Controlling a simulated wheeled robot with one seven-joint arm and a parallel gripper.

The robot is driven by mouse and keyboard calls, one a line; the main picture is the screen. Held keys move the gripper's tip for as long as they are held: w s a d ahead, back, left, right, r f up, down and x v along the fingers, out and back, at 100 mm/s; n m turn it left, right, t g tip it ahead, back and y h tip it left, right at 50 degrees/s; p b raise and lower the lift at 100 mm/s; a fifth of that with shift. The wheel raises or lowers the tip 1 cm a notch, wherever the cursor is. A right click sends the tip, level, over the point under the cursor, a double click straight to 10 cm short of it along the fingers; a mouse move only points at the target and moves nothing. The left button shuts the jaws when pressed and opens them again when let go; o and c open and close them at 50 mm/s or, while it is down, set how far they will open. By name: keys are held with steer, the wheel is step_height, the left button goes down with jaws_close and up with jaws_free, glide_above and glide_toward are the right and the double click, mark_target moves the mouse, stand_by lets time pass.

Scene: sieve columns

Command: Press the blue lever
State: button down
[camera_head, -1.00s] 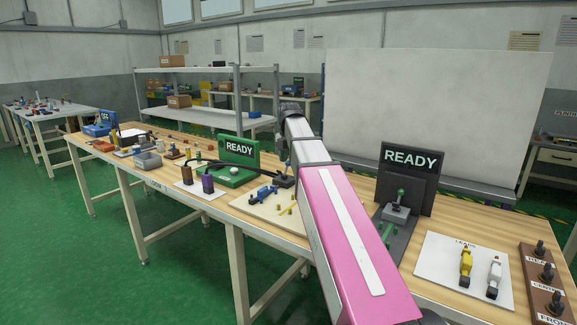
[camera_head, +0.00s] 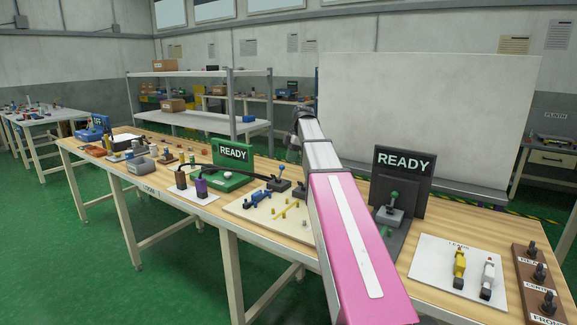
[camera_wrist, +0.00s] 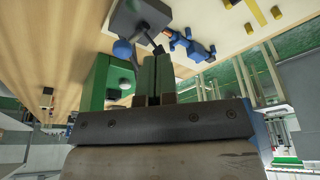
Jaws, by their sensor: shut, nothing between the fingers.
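The blue lever (camera_head: 281,171) is a stick with a blue ball knob on a dark square base, near the green READY station in the head view. In the wrist view its blue knob (camera_wrist: 123,49) and dark base (camera_wrist: 138,17) are close to my fingertips. My gripper (camera_wrist: 153,62) is shut and empty, its fingers pointing toward the base, with the knob just left of the tips. I cannot tell whether they touch. In the head view my pink arm hides most of the gripper.
A green station (camera_head: 232,165) with a READY sign and white ball stands left of the lever. A pale board (camera_head: 244,208) with a blue part and yellow pegs lies in front. A dark READY station (camera_head: 403,180) with a green-knobbed lever stands to the right.

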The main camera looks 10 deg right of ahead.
steer(key=w+d+r+m+t+y, duration=0.1)
steer(key=w+d+m+y, duration=0.3)
steer(key=w+d+m, duration=0.4)
steer(key=shift+d+r+m+y, duration=0.2)
steer(key=shift+d+m+y, duration=0.2)
steer(key=shift+d+m, duration=0.7)
steer(key=s+a+f, duration=0.1)
steer(key=a+f, duration=0.6)
steer(key=a, duration=0.2)
steer(key=shift+s+a, duration=0.3)
steer(key=shift+a, duration=0.05)
steer(key=shift+s+r, duration=0.1)
